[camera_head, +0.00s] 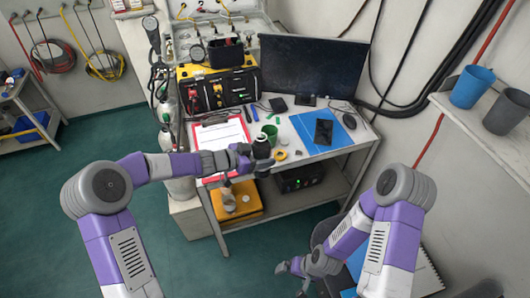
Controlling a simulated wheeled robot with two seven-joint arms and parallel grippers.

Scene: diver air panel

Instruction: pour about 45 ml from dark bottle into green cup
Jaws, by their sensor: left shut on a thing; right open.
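The dark bottle (261,147) is near the front edge of the desk, upright as far as I can see. My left gripper (257,163) reaches in from the left and is shut on the dark bottle at its lower part. The green cup (271,130) stands just behind the bottle, partly hidden by it. Its contents cannot be seen. My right gripper (283,267) is open and empty, low in front of the desk, well away from the bottle and cup.
A red clipboard (203,143) lies left of the bottle. A blue folder (338,128) with a dark phone (323,132) lies to the right. A yellow roll (281,155) is close to the bottle. A monitor (313,66) and a yellow-black panel case (218,90) stand behind.

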